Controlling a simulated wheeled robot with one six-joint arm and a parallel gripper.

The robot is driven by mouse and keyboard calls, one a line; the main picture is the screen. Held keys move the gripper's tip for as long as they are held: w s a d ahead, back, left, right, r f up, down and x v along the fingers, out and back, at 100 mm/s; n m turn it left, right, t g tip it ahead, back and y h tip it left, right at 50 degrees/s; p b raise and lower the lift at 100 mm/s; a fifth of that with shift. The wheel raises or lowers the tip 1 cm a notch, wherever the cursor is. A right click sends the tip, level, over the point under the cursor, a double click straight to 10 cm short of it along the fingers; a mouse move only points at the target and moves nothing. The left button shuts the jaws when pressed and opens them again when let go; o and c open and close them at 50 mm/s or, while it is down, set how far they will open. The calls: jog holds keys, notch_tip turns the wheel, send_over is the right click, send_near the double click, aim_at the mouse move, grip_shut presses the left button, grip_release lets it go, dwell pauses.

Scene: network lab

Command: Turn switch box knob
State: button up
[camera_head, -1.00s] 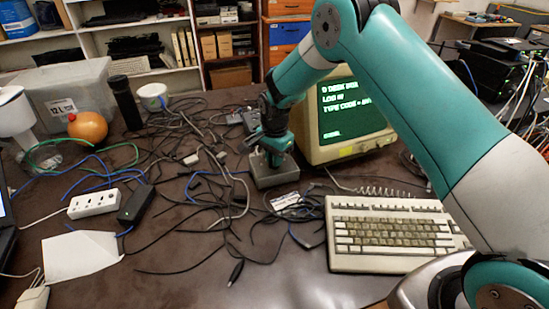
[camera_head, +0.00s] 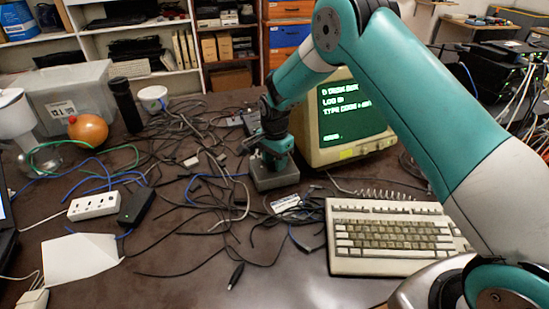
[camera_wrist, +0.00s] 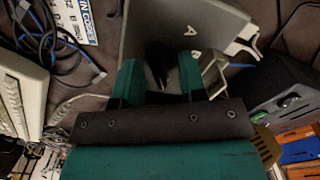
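The switch box (camera_head: 274,181) is a grey box on the dark table, left of the monitor's foot. In the wrist view its grey top (camera_wrist: 200,28) shows a white letter A. A black knob (camera_wrist: 157,62) stands on that top. My gripper (camera_head: 271,160) is directly over the box, pointing down. In the wrist view the two teal fingers of my gripper (camera_wrist: 160,77) are apart, one on each side of the knob. I cannot tell whether they touch it. The knob is hidden by my gripper in the head view.
A beige monitor (camera_head: 350,155) with green text stands just right of the box, with a keyboard (camera_head: 394,238) in front. Tangled black cables (camera_head: 205,215) cover the table left of the box. A power strip (camera_head: 94,205) and an orange ball (camera_head: 88,131) are farther left.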

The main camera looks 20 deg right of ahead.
notch_tip(320, 180, up, 17)
jog(key=b, duration=0.1)
jog(key=shift+r, duration=0.2)
jog(key=shift+s+r, duration=0.1)
dwell(0.4)
